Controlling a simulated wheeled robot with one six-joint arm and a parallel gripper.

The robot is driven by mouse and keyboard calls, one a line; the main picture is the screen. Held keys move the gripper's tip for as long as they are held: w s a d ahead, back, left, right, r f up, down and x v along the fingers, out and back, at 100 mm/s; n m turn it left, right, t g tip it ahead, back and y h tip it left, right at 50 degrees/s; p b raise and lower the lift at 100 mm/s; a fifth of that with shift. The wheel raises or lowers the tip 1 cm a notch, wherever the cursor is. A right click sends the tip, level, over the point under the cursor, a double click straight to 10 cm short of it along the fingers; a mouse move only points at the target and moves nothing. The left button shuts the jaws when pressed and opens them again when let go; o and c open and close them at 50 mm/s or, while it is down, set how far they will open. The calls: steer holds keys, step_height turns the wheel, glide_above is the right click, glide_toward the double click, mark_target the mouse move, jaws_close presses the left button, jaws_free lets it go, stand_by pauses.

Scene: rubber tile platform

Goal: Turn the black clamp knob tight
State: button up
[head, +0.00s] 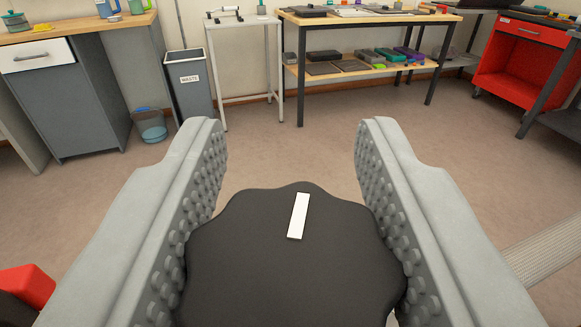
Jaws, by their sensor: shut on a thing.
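The black clamp knob (255,255) fills the lower middle of the head view. It has a lobed rim and a flat top with a white line mark (298,215), which tilts slightly to the right at its far end. My gripper (291,150) has one grey finger on each side of the knob. The studded pads touch the knob's left and right rim, so it is shut on the knob. The fingertips reach past the knob's far edge. What is under the knob, including any clamp body or screw, is hidden.
A red object (25,290) shows at the lower left edge and a pale ribbed strip (545,255) at the lower right. Beyond open floor (290,140) stand a grey cabinet (70,95), a waste bin (188,85), a blue bucket (152,127), benches and a red cabinet (515,65).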

steer(key=o, duration=1)
steer(key=shift+s, duration=0.1)
steer(key=s, duration=1.7)
steer(key=shift+s+a, duration=0.1)
steer(key=shift+a, duration=0.1)
